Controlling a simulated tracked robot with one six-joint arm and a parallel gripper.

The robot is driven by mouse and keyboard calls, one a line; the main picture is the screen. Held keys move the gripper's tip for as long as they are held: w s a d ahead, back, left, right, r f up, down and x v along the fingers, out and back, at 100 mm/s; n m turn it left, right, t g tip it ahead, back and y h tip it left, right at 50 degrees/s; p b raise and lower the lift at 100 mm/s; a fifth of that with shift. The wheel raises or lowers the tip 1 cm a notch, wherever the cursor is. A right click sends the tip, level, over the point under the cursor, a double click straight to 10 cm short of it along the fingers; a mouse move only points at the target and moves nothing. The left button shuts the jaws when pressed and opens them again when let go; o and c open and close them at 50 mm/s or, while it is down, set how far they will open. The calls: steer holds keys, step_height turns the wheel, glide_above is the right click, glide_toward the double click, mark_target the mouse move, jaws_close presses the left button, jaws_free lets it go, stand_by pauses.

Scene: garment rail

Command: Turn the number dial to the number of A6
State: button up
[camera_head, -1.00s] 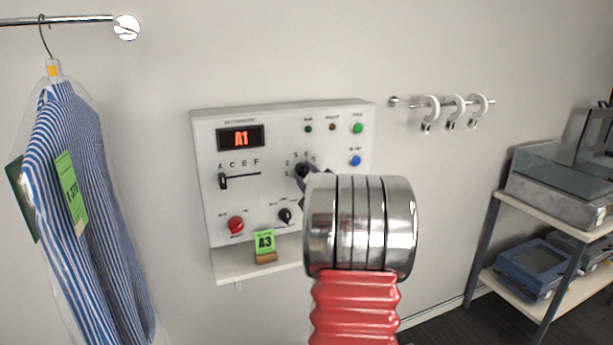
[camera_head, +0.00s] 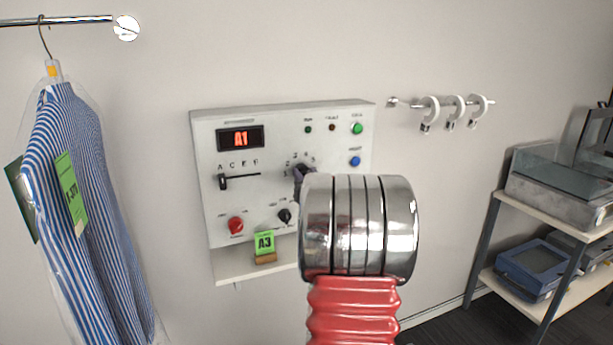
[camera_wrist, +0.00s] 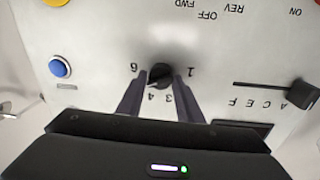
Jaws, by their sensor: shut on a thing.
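The number dial (camera_wrist: 160,75) is a round black knob on the white control panel (camera_head: 225,130). In the wrist view, upside down, printed numbers including 6, 4, 3 and 1 ring it. My gripper (camera_wrist: 159,84) has its two dark fingers on either side of the dial, shut on it. Which number the dial points at is unclear. The red display (camera_head: 241,138) reads A1. The letter slider (camera_head: 223,182) stands at A.
A green card reading A3 (camera_head: 264,243) stands on the ledge (camera_head: 232,263) below the panel. A red knob (camera_head: 236,225), a small black knob (camera_head: 284,215), green button (camera_head: 357,128) and blue button (camera_head: 355,161) are close by. A striped shirt (camera_head: 85,200) hangs at left.

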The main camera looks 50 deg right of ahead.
steer(key=m, duration=0.6)
steer(key=shift+f+g, duration=0.2)
steer(key=shift+g, duration=0.1)
steer(key=shift+m, duration=0.3)
steer(key=o, duration=1)
steer(key=shift+r, duration=0.2)
steer(key=shift+s, duration=0.1)
steer(key=v, duration=1.3)
steer(key=shift+s+a, duration=0.1)
steer(key=shift+s, duration=0.2)
